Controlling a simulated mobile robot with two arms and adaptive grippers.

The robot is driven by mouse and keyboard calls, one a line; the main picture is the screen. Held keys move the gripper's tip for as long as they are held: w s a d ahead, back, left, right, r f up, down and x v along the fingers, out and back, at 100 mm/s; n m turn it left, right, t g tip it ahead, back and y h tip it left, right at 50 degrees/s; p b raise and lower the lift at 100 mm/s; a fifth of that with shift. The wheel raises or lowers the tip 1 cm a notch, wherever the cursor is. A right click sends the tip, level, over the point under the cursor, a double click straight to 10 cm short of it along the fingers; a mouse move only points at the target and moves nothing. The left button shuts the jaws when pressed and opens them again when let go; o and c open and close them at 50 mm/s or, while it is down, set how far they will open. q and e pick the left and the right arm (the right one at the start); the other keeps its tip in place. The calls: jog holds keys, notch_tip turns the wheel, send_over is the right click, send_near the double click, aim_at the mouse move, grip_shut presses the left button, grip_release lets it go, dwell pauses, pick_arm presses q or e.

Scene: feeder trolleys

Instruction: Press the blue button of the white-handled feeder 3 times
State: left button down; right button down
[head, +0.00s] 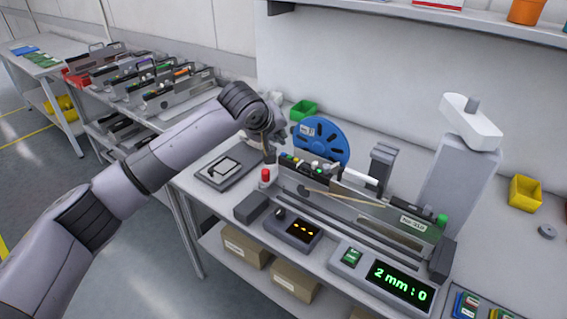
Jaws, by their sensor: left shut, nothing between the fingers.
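The white-handled feeder (345,211) lies on the bench setup, with its white handle (359,177) along the top edge. A blue reel (327,141) stands behind its left end. Small coloured buttons (315,168) sit on the feeder's top near that end; green ones show, but I cannot pick out the blue one clearly. My left gripper (269,154) is shut and empty. It points down at the left end of the feeder, just left of the buttons; I cannot tell whether it touches anything. My right gripper is not in view.
A display (399,285) reads "2 mm : 0". A smaller box with orange lights (293,233) stands in front of the feeder. A red knob (265,175) is below my left gripper. A grey column (455,185) rises behind. More feeders sit on the trolley (173,119) at left.

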pick_arm(q)
jog(key=shift+f, duration=0.65)
dwell(0.4)
jog(key=shift+f, duration=0.15)
dwell(0.5)
jog(key=shift+f, duration=0.25)
jog(key=shift+f, duration=0.3)
dwell(0.5)
jog(key=shift+p, duration=0.3)
jog(key=shift+r+p, duration=0.7)
jog(key=shift+p, duration=0.2)
